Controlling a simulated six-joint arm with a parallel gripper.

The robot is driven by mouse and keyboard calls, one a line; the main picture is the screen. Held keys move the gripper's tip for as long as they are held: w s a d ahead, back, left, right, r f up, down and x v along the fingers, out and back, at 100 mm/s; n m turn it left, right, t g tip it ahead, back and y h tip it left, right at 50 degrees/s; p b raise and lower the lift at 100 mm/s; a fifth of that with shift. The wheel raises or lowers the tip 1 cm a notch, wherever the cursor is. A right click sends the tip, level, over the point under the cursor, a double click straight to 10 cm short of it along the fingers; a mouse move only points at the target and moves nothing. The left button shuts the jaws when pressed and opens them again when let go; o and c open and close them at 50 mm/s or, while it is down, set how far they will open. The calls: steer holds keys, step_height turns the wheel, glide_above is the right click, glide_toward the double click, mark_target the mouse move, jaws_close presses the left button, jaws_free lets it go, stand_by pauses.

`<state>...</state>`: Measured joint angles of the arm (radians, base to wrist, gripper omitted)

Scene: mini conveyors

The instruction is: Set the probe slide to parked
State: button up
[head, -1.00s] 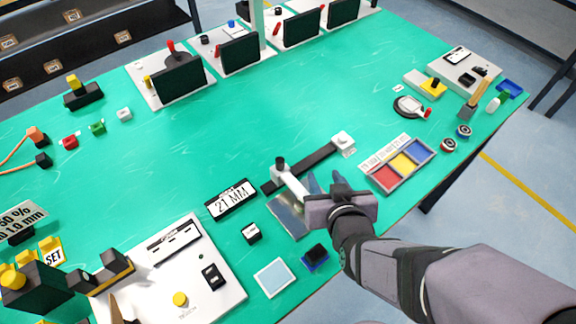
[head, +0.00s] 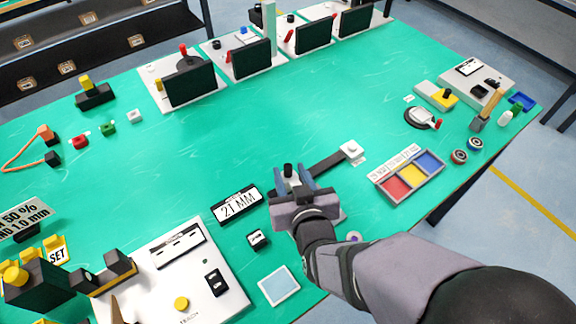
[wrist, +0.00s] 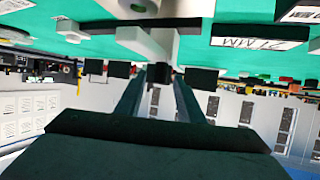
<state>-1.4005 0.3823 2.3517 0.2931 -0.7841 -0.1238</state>
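The probe slide is a black rail (head: 325,163) running diagonally on the green table, with a white block (head: 351,150) at its far right end. Its white carriage (wrist: 147,42), with a black upright knob (head: 288,170), is near the rail's near left end. My gripper (head: 292,182) is at the carriage, its two fingers apart on either side of the knob. In the wrist view the fingers (wrist: 162,80) point at the carriage with a dark piece between them. I see no clear grip on it. My gripper hides the carriage's lower part.
A "21 MM" sign (head: 237,204) and a small black-and-white block (head: 259,238) stand close left of my gripper. A tray with red, yellow and blue compartments (head: 409,176) lies to the right. A white control panel (head: 215,255) is at front left. The table's middle is clear.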

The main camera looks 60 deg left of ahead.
mark_target(289, 171)
steer(key=shift+x, duration=1.55)
steer(key=shift+f, duration=0.1)
jaws_close()
